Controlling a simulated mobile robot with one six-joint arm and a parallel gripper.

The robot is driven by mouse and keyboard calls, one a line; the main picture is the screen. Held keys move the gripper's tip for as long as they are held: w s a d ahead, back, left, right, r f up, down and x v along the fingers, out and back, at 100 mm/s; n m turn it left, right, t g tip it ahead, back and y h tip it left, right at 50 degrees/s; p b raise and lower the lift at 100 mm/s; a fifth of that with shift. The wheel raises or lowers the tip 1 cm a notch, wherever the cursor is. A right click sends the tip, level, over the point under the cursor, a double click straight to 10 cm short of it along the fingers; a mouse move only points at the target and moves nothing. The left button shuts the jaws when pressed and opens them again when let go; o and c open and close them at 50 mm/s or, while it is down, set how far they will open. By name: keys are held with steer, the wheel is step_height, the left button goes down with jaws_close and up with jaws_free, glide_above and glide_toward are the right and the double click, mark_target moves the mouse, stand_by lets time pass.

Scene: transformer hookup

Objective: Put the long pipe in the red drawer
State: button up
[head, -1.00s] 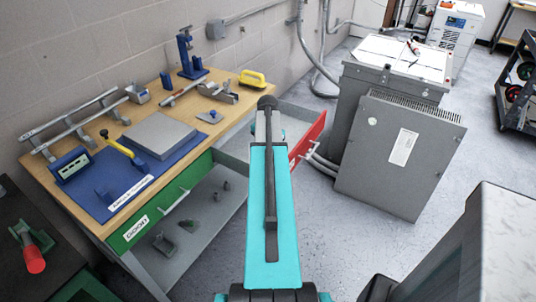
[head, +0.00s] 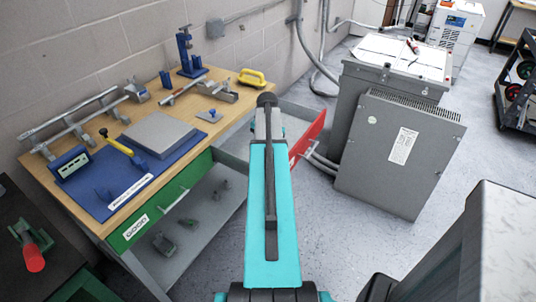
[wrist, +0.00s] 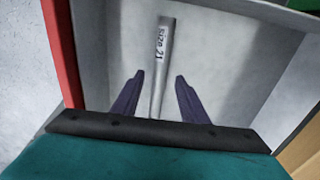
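The red drawer (head: 308,138) is pulled out at the right end of the workbench, partly hidden behind my arm. In the wrist view its red front (wrist: 62,50) is at the left, and its grey floor (wrist: 230,60) fills the middle. A grey pipe (wrist: 162,62) marked "size 21" lies inside the drawer. My gripper (wrist: 158,92) is over the drawer with its dark fingers spread on either side of the pipe. There is a visible gap on each side. In the head view my arm hides the fingers and this pipe.
The wooden workbench (head: 225,88) holds a rack with long bars (head: 85,118), a grey plate (head: 158,134), a blue vise (head: 187,55) and a yellow handle (head: 253,78). A green drawer (head: 160,205) is below. A grey transformer cabinet (head: 400,150) stands to the right.

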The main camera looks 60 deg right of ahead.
step_height(320, 180, up, 13)
steer(key=b, duration=0.1)
steer(key=shift+a+b, duration=0.25)
steer(key=shift+b, duration=0.05)
stand_by(0.4)
stand_by(1.0)
